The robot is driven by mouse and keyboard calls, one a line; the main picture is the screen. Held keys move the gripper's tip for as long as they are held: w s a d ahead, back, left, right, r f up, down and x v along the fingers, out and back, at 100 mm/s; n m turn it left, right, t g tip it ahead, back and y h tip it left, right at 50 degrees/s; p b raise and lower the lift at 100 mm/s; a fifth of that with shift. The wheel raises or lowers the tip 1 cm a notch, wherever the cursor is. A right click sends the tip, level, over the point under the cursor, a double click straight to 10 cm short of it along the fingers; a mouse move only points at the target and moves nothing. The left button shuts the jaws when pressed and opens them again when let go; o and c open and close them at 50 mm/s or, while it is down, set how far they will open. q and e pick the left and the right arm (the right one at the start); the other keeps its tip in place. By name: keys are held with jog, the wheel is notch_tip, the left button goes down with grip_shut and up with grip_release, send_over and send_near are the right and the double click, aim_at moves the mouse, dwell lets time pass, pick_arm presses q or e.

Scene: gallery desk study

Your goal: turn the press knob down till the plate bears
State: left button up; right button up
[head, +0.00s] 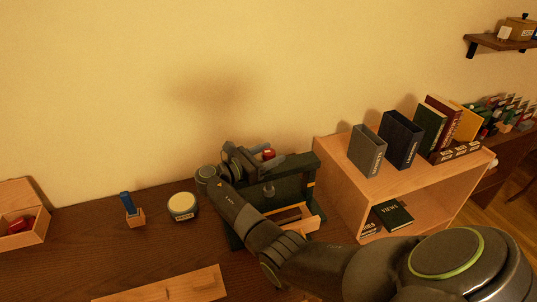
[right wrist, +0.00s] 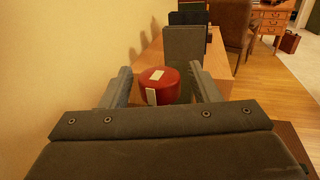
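The dark green press (head: 300,163) stands on the desk against the wall. Its red knob (head: 268,154) shows at the top, partly behind my right gripper (head: 242,158). In the right wrist view the round red knob (right wrist: 160,90) has white marks on its top and side. It lies between the two fingers of my right gripper (right wrist: 162,86), with a gap visible on each side. The gripper is open. My right arm hides much of the press's front, and I cannot make out the plate or what it touches. My left gripper is not in view.
A wooden shelf unit (head: 329,157) with binders and books stands right of the press. Left of the press are a round cream-lidded tin (head: 182,206), a small block with a blue piece (head: 129,204) and an open wooden box (head: 40,232). A wooden board (head: 150,292) lies at the front.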

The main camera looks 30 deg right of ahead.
jog(key=a+b, duration=0.4)
jog(key=a, duration=1.3)
jog(key=shift+s+a+b, duration=0.25)
jog(key=shift+b, duration=0.1)
